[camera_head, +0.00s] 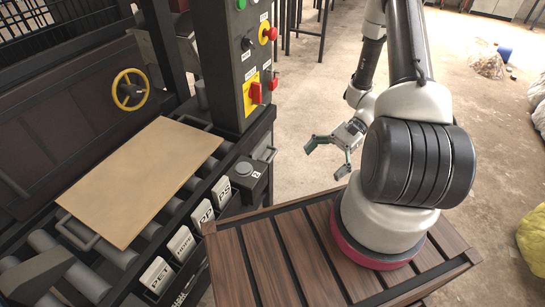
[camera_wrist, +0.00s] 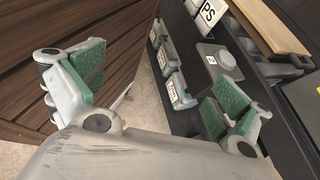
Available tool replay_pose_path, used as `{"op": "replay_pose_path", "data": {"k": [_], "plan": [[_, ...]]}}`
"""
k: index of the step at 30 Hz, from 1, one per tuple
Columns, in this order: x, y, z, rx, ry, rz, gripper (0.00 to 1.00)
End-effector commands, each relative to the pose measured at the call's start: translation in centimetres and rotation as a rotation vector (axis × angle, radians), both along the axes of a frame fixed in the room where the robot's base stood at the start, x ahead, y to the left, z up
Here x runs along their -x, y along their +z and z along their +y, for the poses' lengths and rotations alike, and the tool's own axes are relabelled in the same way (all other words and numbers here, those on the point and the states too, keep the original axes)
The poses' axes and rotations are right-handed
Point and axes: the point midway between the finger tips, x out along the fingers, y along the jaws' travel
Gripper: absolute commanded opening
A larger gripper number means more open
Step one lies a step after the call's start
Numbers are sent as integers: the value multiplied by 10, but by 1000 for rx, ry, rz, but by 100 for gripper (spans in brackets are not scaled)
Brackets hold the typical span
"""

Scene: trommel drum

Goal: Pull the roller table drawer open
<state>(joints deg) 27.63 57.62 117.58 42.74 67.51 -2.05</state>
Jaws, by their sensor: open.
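The roller table (camera_head: 178,210) stands at the left, with a tan board (camera_head: 140,180) lying on its rollers. Its near side carries labelled plates, among them PET (camera_head: 156,274), PP (camera_head: 203,212) and PS (camera_head: 221,191). Bar handles show at the table's front left (camera_head: 76,234) and right end (camera_head: 268,154); I cannot tell which part is the drawer. My gripper (camera_head: 325,158) is open and empty, in the air to the right of the table, apart from it. In the wrist view its green-padded fingers (camera_wrist: 155,85) are spread, with the table's labelled side beyond the right finger.
A slatted wooden top (camera_head: 300,250) lies below my arm. A control post (camera_head: 235,60) with buttons and red switches rises beside the table. A small grey box (camera_head: 247,175) sits at the table's edge. Concrete floor (camera_head: 310,90) is clear behind my gripper.

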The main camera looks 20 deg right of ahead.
Motion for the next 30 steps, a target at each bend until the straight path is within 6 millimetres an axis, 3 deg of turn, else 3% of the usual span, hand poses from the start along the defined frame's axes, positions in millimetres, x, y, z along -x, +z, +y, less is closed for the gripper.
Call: {"op": "replay_pose_path", "data": {"k": [1,8,13,15,18,21,25,30], "plan": [[-1,-23,9,-48,-74,47,100],[-27,-113,49,-243,-452,192,100],[-62,-170,64,-349,-734,221,100],[-86,-189,63,-385,-850,194,100],[-135,-191,44,-422,-979,101,100],[-166,-186,29,-454,-1065,31,100],[-181,-177,26,-487,-1110,-6,100],[-196,-176,43,-490,-1102,-13,100]]}}
